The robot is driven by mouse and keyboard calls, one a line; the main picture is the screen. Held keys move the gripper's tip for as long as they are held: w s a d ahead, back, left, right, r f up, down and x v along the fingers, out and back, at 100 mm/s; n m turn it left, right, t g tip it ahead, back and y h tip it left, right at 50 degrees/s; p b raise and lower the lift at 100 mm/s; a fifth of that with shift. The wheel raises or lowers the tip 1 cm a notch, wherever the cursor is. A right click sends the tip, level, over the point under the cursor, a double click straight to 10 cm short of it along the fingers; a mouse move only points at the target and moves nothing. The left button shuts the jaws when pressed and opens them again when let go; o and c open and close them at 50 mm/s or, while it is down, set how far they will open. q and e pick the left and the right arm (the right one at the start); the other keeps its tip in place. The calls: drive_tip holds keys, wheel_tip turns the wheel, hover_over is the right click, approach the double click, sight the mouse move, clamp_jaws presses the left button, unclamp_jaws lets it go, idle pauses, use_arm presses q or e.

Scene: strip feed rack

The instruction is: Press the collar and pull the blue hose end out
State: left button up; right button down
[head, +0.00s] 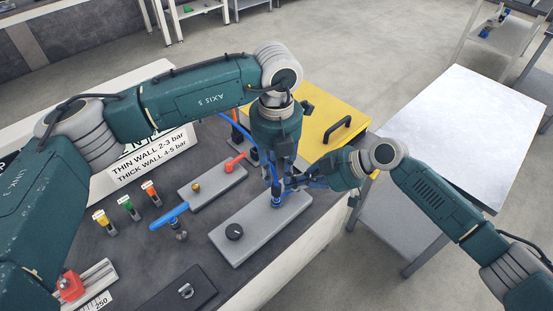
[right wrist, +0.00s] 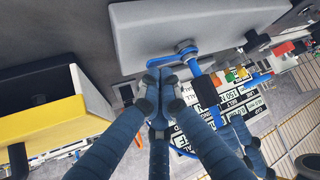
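The blue hose (head: 246,131) curves in from the back left and runs down behind my left gripper. A grey block (head: 255,240) on the bench carries a fitting (head: 276,201) under the grippers. My left gripper (head: 275,184) points down just above this fitting, and its fingertips are too small and covered to read. My right gripper (head: 296,184) reaches in from the right beside it.
A black knob (head: 234,232) stands on the grey block. A yellow box (head: 335,112) with a black handle is behind. A white table (head: 460,125) is at right.

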sight(276, 182)
use_arm(q)
wheel_tip(276, 182, down, 7)
drive_tip(key=shift+f, duration=0.1)
